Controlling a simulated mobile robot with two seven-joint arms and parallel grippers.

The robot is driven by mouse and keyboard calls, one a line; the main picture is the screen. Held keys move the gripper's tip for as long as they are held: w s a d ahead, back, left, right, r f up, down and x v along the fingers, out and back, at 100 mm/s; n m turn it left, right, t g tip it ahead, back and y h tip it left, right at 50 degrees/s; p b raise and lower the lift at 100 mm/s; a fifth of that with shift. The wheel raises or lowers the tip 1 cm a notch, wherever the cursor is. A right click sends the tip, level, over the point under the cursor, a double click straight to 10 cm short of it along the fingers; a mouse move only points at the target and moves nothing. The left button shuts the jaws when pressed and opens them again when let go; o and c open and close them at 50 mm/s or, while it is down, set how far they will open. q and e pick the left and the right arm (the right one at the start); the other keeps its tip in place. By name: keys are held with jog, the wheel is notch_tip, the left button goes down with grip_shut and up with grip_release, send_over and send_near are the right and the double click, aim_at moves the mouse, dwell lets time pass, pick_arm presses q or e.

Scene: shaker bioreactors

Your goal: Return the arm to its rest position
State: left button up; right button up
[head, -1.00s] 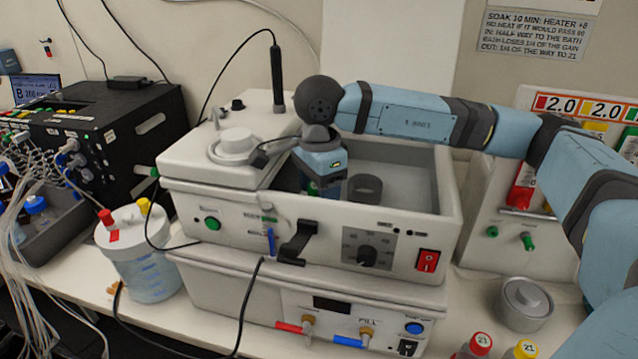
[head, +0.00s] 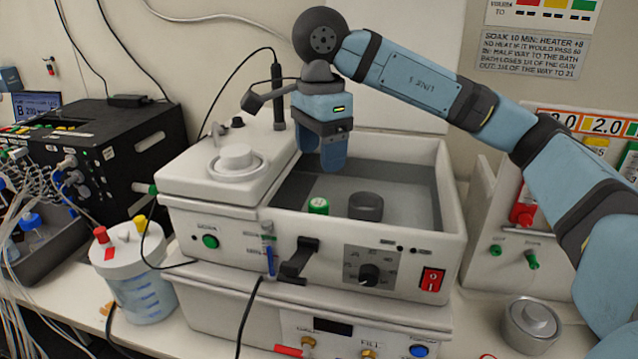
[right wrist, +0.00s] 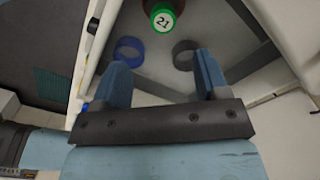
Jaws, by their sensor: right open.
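My right arm comes in from the right in the head view, and its gripper (head: 333,160) points down above the shaker bath (head: 360,238). In the right wrist view the two blue fingers of this gripper (right wrist: 163,85) are apart with nothing between them. A green-capped bottle marked 21 (right wrist: 163,20) stands in the bath, clear of the fingers. Its green cap (head: 318,205) also shows in the head view, below the gripper. My left gripper is not in view.
A dark ring (head: 366,206) sits in the bath beside the bottle; a blue ring (right wrist: 129,50) shows in the right wrist view. A white jar (head: 136,275) stands left of the bath, a grey lidded pot (head: 527,322) at right. A black probe (head: 278,95) stands upright behind.

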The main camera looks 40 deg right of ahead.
notch_tip(320, 180, up, 3)
jog(key=shift+f, duration=0.2)
